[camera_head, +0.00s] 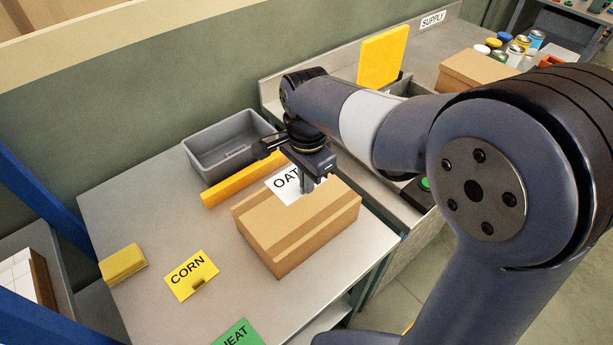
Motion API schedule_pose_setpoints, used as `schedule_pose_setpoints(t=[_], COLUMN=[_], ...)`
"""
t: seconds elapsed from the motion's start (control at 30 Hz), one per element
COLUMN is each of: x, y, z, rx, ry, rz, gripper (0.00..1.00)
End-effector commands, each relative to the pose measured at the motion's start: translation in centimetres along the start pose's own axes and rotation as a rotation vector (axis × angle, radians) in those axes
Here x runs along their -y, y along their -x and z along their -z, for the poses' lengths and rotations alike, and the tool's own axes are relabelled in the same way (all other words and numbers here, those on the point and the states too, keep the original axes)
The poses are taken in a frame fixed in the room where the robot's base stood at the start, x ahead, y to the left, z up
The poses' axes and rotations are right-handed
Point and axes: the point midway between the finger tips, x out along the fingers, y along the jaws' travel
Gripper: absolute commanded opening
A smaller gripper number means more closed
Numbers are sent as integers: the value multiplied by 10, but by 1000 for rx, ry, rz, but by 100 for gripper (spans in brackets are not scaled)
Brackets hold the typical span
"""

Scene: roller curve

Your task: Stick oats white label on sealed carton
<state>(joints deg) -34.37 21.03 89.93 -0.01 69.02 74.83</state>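The white label (285,184) with black letters "OAT" showing is at the back part of the carton's top; the rest of its text is hidden behind my gripper. The sealed brown carton (302,244) stands on the grey table with a tape strip along its top. My gripper (307,184) points down over the label and the carton's back edge. Its fingers overlap the label in the picture. I cannot tell whether they hold it, or whether the label touches the carton.
A yellow CORN label (188,270) and a green label (238,335), partly cut off, lie on the table (140,215). A yellow block (122,263) is at left. A grey bin (228,142) and an orange bar (243,178) lie behind the carton. A supply counter (437,62) stands at back right.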

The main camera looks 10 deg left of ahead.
Motion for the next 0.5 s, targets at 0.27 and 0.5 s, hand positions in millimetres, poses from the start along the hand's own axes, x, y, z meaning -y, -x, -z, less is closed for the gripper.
schedule_pose_setpoints(t=[0.27,0.5], x=[0,0], y=[-15,-38], z=[0,0], rx=[0,0], ry=[0,0], rz=[0,0], gripper=[0,0])
